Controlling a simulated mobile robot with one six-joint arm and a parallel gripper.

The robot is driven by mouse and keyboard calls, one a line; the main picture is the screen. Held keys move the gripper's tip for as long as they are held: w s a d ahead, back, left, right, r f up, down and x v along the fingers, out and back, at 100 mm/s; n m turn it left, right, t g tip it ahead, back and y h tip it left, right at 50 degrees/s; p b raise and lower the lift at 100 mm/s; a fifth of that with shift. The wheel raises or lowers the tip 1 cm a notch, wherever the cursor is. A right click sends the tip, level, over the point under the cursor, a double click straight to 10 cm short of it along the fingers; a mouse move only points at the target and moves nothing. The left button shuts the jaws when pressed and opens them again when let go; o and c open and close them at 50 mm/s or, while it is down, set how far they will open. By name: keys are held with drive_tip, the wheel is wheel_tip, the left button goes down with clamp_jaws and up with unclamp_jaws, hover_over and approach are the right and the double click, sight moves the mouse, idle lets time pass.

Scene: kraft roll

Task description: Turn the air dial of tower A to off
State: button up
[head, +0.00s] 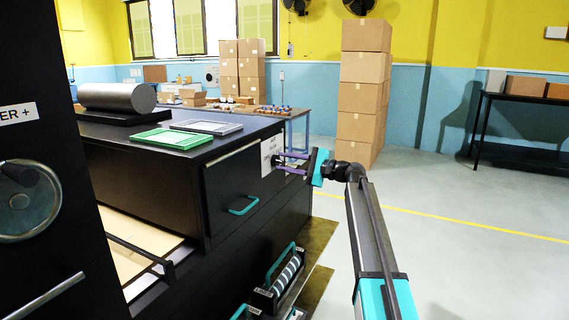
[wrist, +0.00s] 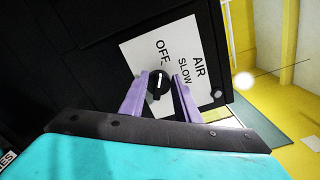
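The air dial (wrist: 159,84) is a round black knob with a white line, on a white label plate (wrist: 203,58) marked AIR, SLOW and OFF. In the wrist view its line runs nearly up and down, with OFF above it; I cannot tell which end is the pointer. My gripper (wrist: 161,76) is open, with one purple finger on each side of the knob. Small gaps seem to show between knob and fingers. In the head view my gripper (head: 278,162) is at the label plate (head: 270,154) on the black cabinet's end; the dial is not clear there.
The black cabinet (head: 240,180) has a teal drawer handle (head: 243,206); a green tray (head: 160,138) and a grey roll (head: 117,97) are on top. A handled rack (head: 277,279) sits low beside it. Stacked cartons (head: 360,95) stand behind. Floor to the right is clear.

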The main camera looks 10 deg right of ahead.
drive_tip(key=b+v, duration=0.1)
drive_tip(key=v, duration=1.2)
drive_tip(key=shift+s+d+b, duration=0.2)
drive_tip(key=shift+d+b, duration=0.05)
drive_tip(key=shift+b, duration=0.15)
